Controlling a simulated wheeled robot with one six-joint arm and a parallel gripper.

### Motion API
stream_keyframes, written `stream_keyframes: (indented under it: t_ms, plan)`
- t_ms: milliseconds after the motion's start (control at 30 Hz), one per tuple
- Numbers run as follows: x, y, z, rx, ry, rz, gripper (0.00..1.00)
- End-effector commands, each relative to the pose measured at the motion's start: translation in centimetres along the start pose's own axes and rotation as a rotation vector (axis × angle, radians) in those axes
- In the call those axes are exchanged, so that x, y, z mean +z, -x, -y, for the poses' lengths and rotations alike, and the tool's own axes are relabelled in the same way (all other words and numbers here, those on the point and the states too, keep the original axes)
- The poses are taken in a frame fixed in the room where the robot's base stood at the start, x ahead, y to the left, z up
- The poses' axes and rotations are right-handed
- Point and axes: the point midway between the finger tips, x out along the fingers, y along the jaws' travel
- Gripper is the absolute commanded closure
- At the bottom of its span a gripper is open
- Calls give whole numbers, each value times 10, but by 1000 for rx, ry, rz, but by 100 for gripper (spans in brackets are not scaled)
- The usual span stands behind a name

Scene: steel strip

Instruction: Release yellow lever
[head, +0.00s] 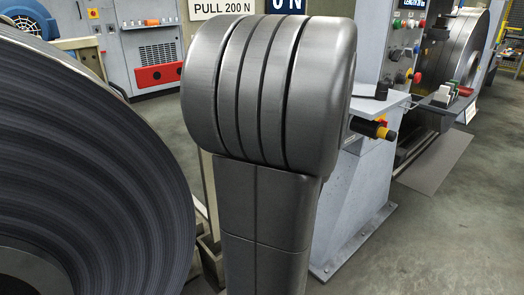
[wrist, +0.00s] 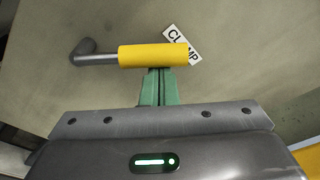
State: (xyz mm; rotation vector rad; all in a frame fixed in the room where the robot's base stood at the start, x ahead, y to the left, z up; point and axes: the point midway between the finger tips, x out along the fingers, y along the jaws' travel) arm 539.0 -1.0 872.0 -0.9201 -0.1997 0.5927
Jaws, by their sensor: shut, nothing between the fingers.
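In the wrist view the lever's yellow sleeve (wrist: 153,56) lies across the upper middle, on a grey bent rod (wrist: 92,55) at its left. A white "CLAMP" label (wrist: 182,44) is on the flat surface behind it, partly covered by the sleeve. My gripper (wrist: 159,73) has its green fingers shut together with nothing between them. The fingertips are at the lower edge of the sleeve, near its middle; I cannot tell whether they touch it. In the head view my own arm fills the middle and hides the gripper and this lever.
A large dark coil (head: 110,150) stands close at the left in the head view. A grey machine stand (head: 358,195) with a black-and-yellow handle (head: 372,128) is right of my arm. Open floor (head: 440,245) shows at the lower right.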

Motion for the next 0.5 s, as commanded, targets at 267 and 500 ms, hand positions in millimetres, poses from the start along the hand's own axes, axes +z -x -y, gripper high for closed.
stream_keyframes:
  t_ms: [267,500]
  plan:
    - [21,3,-1,-38,262,2,100]
    - [39,5,0,-43,299,2,100]
